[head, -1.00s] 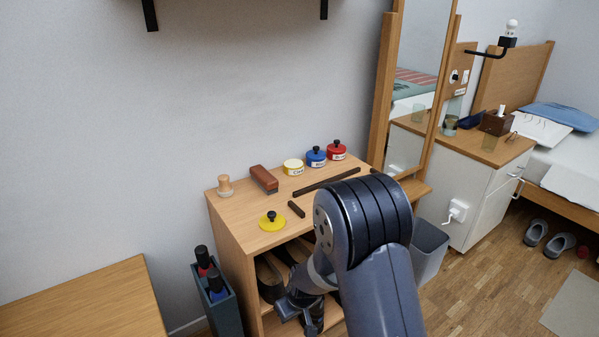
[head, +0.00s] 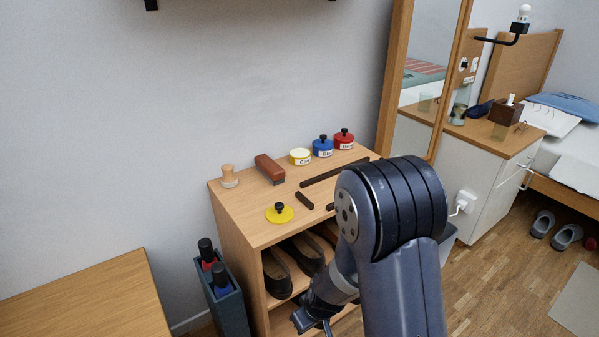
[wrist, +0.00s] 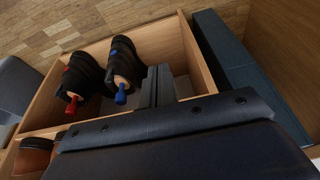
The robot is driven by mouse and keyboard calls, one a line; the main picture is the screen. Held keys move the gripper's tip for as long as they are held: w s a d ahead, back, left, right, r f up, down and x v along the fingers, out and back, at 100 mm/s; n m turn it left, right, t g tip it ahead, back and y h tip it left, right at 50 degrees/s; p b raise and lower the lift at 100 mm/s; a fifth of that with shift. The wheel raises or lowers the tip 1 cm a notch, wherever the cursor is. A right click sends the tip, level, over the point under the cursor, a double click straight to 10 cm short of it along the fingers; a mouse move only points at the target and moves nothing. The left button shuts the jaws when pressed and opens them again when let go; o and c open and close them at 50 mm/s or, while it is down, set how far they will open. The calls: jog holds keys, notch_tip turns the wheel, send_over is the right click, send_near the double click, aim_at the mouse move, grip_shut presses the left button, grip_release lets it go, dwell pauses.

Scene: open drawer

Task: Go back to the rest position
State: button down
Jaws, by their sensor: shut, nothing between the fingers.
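My gripper (head: 314,324) is low in front of the wooden shoe cabinet (head: 235,225), at the bottom of the head view and partly cut off by the frame edge. In the wrist view my gripper's fingers (wrist: 158,84) are together with nothing between them. They point toward a wooden compartment (wrist: 190,52) holding two dark boots, one with a red knob (wrist: 72,100) and one with a blue knob (wrist: 121,92). The fingers appear beside the blue-knobbed boot; I cannot tell how close.
On the cabinet top are a yellow lid (head: 279,213), a brush (head: 270,169), a wooden knob-shaped piece (head: 229,176), and yellow (head: 300,157), blue (head: 322,148) and red (head: 344,139) tins. Dark shoes (head: 277,272) fill the open shelf. A blue-grey bin (head: 232,310) stands left.

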notch_tip(320, 180, up, 14)
jog(key=g+h+p, duration=0.2)
jog(key=p, duration=0.7)
jog(key=shift+w+a+g, duration=0.35)
jog(key=shift+w+g, duration=0.05)
